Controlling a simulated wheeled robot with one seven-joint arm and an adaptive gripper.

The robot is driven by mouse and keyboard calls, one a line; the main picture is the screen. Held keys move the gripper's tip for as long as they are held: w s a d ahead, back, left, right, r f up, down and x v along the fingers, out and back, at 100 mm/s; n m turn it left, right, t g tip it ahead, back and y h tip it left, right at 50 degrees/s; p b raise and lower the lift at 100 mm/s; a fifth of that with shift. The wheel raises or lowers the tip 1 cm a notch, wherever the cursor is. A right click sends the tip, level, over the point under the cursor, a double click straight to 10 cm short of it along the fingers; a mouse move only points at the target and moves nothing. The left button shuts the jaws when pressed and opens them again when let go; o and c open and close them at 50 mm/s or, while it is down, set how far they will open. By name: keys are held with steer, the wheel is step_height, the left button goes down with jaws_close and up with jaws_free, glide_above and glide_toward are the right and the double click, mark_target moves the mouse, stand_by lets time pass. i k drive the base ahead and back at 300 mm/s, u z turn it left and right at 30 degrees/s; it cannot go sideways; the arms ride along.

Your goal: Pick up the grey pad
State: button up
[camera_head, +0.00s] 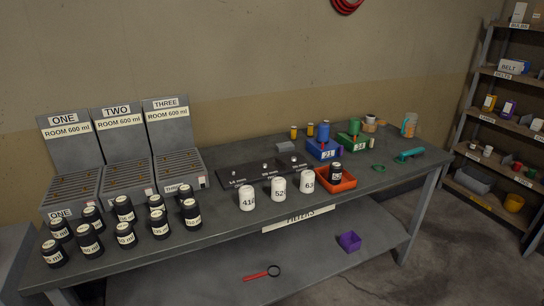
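A small grey block (285,147), which looks like the grey pad, lies on the grey workbench (225,232) near its back edge. It sits just behind the dark plate (262,171) with several small round knobs or balls and labels. Small yellow-capped cylinders (294,132) stand close behind and to its right. Nothing visibly covers the grey block. My gripper is not in view.
Three white numbered canisters (278,189) and an orange tray (336,180) stand in front of the plate. Several black jars (125,208) and three grey racks (120,141) fill the left. Blue (323,150) and green (354,142) bins stand to the right.

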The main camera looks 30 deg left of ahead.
mark_target(283, 147)
steer(key=z, duration=0.05)
steer(key=k, duration=0.1)
steer(key=u, duration=1.1)
